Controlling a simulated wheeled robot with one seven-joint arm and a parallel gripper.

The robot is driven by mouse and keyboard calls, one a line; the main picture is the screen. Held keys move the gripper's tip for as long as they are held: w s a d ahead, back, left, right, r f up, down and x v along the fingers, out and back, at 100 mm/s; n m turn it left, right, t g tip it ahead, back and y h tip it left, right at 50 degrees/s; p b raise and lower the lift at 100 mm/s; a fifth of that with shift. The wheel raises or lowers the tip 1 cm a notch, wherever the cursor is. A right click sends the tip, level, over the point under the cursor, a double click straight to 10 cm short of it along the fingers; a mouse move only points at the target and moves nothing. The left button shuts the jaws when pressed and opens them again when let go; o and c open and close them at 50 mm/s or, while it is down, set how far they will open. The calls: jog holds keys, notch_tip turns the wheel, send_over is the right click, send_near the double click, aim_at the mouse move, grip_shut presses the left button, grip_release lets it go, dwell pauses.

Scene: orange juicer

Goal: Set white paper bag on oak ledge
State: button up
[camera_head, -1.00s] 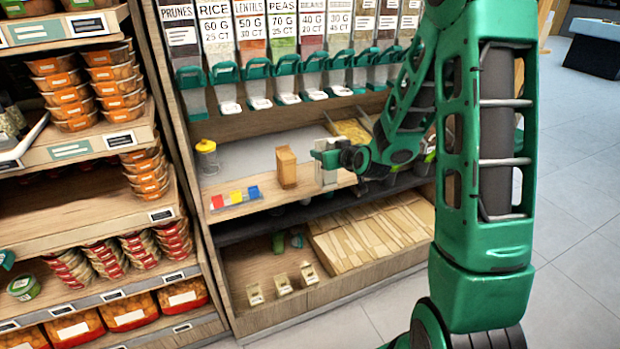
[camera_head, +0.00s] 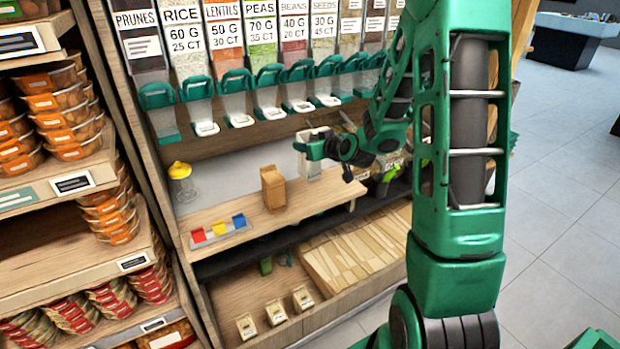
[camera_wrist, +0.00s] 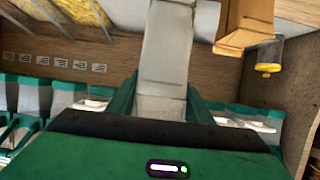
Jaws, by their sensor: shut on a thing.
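The white paper bag (camera_head: 309,168) is held upright in my gripper (camera_head: 310,146), over the right part of the oak ledge (camera_head: 290,215) in the head view. The bag's lower edge appears above the ledge, but I cannot tell the exact gap. In the wrist view, which looks upside down, the pale bag (camera_wrist: 168,45) runs up between the two green fingers of my gripper (camera_wrist: 165,103). The fingers are shut on it. My gripper hides part of the bag in the head view.
A brown paper bag (camera_head: 273,188) stands on the ledge just left of the white bag. Dispensers (camera_head: 240,105) hang above. The ledge's front middle is clear.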

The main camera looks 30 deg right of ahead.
jog(key=w+d+f, duration=0.2)
jog(key=d+f, duration=0.7)
jog(key=f, duration=0.1)
jog(key=shift+w, duration=0.35)
jog(key=shift+f, duration=0.15)
jog(key=o, duration=1.4)
